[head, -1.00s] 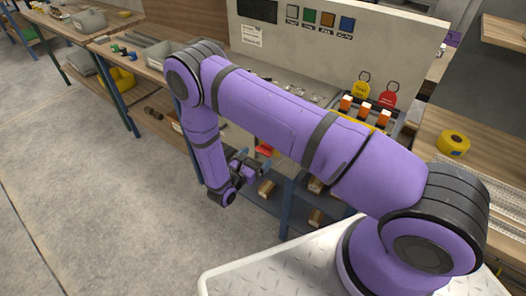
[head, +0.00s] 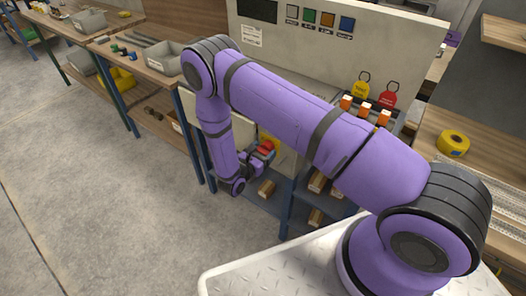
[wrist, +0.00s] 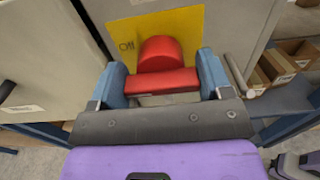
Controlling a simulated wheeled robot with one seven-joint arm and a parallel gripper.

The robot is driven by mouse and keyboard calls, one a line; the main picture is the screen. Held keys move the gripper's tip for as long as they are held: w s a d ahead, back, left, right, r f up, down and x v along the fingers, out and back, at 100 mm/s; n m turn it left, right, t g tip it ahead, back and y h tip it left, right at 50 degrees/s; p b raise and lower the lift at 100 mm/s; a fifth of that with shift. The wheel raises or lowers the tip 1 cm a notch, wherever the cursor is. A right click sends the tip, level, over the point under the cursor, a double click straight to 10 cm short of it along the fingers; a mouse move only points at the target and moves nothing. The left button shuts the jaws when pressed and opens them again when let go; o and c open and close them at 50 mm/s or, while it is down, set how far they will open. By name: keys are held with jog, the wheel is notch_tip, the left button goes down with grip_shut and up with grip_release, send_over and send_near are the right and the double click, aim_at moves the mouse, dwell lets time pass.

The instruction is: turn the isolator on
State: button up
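The isolator's red handle (wrist: 165,80) sits on a yellow plate (wrist: 190,25) on a grey panel. Its bar lies level in the wrist view, and the word "Off" shows at the plate's upper left. My gripper (wrist: 162,82) is open, with its blue fingers on either side of the handle's bar, close to its ends. I cannot tell whether the fingers touch it. In the head view, the red handle (head: 266,147) shows just past my gripper (head: 258,157), low on the front of the bench, partly hidden by my arm.
Cardboard boxes (wrist: 285,62) lie on a shelf at right of the panel. A dark handle slot shows at the wrist view's left. In the head view, yellow and red tags (head: 388,94) hang above, and a yellow tape roll (head: 453,143) lies on the right bench.

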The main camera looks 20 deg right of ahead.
jog(key=shift+m, duration=0.3)
jog(key=m, duration=0.3)
jog(key=shift+m, duration=0.3)
jog(key=m, duration=0.4)
jog(key=shift+s, duration=0.15)
jog(key=m, duration=0.5)
jog(key=shift+f, duration=0.15)
jog(key=m, duration=0.4)
jog(key=shift+f+m, duration=0.1)
jog(key=shift+m, duration=0.2)
jog(key=o, duration=1.3)
